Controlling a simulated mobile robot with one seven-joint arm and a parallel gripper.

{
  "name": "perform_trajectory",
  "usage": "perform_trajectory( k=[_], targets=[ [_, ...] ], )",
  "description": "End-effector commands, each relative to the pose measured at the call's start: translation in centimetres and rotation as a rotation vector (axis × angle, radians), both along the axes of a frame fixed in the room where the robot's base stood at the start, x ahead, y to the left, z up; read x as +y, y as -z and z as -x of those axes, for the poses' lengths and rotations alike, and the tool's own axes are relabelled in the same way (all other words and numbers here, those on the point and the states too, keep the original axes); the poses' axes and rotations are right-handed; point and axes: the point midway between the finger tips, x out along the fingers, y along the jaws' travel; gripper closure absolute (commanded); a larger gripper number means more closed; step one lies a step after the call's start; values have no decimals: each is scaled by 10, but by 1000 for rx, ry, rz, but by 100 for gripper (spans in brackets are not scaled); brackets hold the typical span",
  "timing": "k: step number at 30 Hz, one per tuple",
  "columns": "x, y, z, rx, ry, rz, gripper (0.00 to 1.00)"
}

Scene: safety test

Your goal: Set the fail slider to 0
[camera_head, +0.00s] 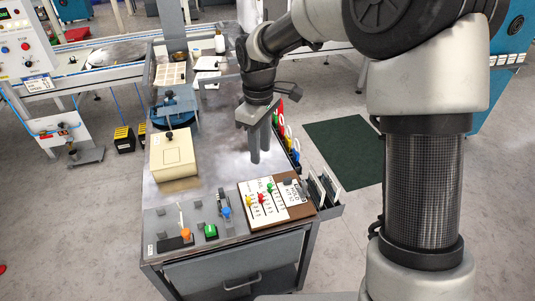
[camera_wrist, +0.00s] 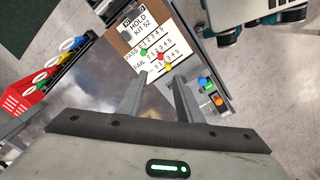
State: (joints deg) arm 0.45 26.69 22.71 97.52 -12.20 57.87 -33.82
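A white slider card on a brown board (camera_head: 298,210) lies at the table's front right. In the wrist view the fail slider's red knob (camera_wrist: 160,57) sits part-way along its numbered row; I cannot read its exact number. The red knob also shows in the head view (camera_head: 261,198). A green knob (camera_wrist: 143,53) is on the pass row and a yellow knob (camera_wrist: 168,67) on a third row, its label hidden. My gripper (camera_head: 261,156) is above the table behind the board, fingers down, apart and empty. Its fingers (camera_wrist: 159,77) point toward the sliders in the wrist view.
A "HOLD KIT 52" sheet (camera_wrist: 141,28) is beside the sliders. Orange (camera_head: 186,233), green (camera_head: 210,231) and blue (camera_head: 226,211) controls are to the left. A beige box (camera_head: 172,155) stands behind them. Colored bins (camera_head: 288,138) line the right edge.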

Motion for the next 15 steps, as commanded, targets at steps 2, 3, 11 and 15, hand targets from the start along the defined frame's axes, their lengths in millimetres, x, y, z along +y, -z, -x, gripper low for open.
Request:
perform_trajectory(
  k=[2,3,11,15],
  targets=[
    [3,5,-2,8,-14,-4,68],
    [4,9,-2,8,-16,-3,68],
    [3,54,-1,12,-15,-3,68],
    [3,85,-1,12,-13,-3,68]
  ],
)
